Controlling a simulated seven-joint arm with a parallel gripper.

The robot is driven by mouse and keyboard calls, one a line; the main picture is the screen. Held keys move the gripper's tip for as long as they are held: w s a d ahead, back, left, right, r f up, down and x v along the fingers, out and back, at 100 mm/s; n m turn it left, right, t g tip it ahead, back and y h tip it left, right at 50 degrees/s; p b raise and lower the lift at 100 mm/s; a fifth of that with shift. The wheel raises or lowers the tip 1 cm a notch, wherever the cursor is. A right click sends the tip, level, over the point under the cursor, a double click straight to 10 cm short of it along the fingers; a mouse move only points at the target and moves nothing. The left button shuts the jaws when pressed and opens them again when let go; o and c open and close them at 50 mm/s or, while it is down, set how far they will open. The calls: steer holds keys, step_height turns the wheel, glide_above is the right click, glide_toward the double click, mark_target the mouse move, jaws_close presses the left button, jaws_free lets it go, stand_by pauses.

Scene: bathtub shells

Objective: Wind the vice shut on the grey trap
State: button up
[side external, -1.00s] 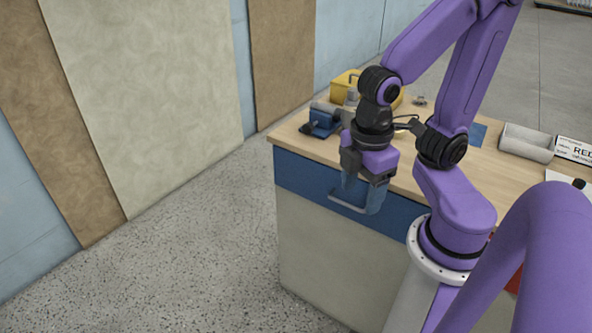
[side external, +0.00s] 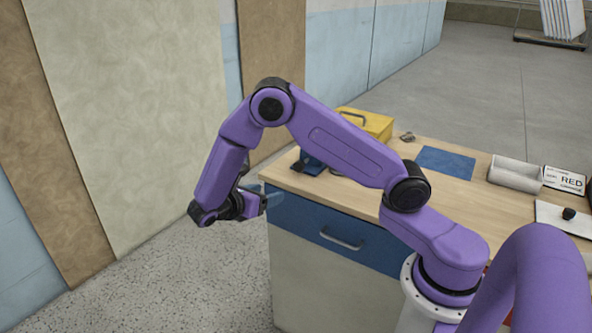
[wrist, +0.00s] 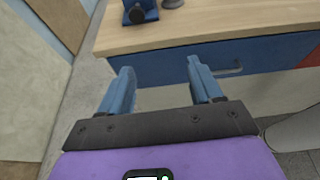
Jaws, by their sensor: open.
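The blue vice (side external: 308,163) stands at the far left corner of the bench, partly behind my arm. Its blue body and dark round front end also show at the top edge of the wrist view (wrist: 140,12). The grey trap cannot be made out for certain; a small grey round piece (wrist: 173,3) is cut off by the top edge beside the vice. My gripper (side external: 264,201) is off the bench's left front corner, apart from the vice. In the wrist view its two blue fingers (wrist: 160,70) are spread with nothing between them.
A drawer handle (side external: 341,240) sticks out of the blue front. Open floor lies left of the bench.

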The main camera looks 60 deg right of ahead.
steer(key=w+d+f+n+h, duration=0.2)
steer(key=w+d+f+h, duration=0.2)
steer(key=f, duration=0.1)
glide_toward(297, 168)
steer(key=shift+n, duration=0.4)
steer(key=d, duration=0.9)
steer(key=shift+s+d, duration=0.1)
steer(key=shift+d, duration=0.05)
steer(key=c, duration=1)
steer(key=shift+c, duration=0.2)
steer(key=shift+m, duration=0.3)
